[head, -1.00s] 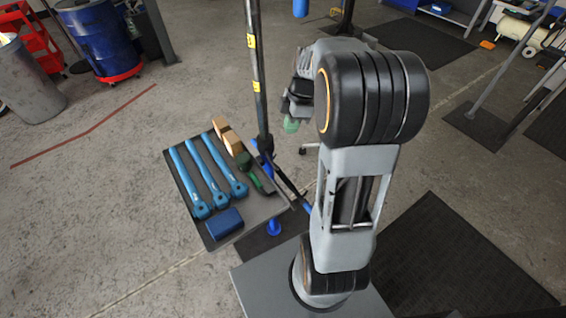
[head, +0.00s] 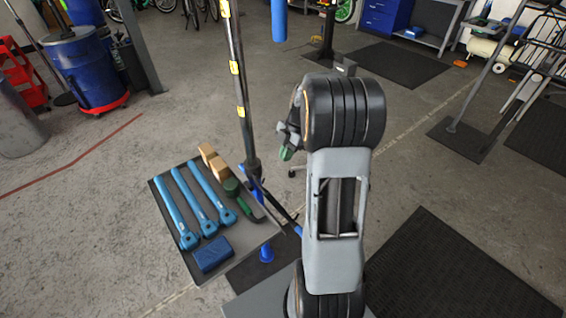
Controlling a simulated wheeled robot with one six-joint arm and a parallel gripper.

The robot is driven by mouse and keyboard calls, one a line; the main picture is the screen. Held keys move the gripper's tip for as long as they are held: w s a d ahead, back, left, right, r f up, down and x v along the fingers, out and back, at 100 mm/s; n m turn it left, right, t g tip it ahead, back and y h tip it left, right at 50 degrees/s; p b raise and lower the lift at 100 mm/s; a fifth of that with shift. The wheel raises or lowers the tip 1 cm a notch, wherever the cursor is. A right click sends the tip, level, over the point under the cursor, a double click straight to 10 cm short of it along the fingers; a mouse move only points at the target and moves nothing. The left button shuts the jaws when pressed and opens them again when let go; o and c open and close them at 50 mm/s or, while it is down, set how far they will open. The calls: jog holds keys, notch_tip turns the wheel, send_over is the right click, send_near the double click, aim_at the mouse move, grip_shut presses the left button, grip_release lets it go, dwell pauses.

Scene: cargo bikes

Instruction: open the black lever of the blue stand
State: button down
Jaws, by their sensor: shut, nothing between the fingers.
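A dark pole (head: 238,85) with yellow marks rises beside the tray, with blue parts of a stand (head: 267,248) below. I cannot clearly make out the black lever; a thin dark piece near the pole's lower end is too small to tell. Another blue upright (head: 279,20) shows at the top edge, partly cut off. My gripper (head: 286,153), with green tips, hangs right of the pole in mid-air. It is shut and empty, and my arm hides part of it.
A grey tray (head: 268,232) left of my arm holds several blue tools (head: 188,215), a blue block (head: 213,254), wooden blocks (head: 212,161) and a green-handled brush (head: 240,200). A blue drum (head: 91,75) stands back left. Dark mats (head: 440,265) lie right. Floor at left is open.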

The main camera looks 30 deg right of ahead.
jog(key=a+f, duration=0.7)
jog(key=shift+s+f+p, duration=0.35)
jog(key=shift+s+f, duration=0.05)
jog(key=shift+s, duration=0.05)
jog(key=shift+m+b, duration=0.3)
jog(key=shift+b, duration=0.05)
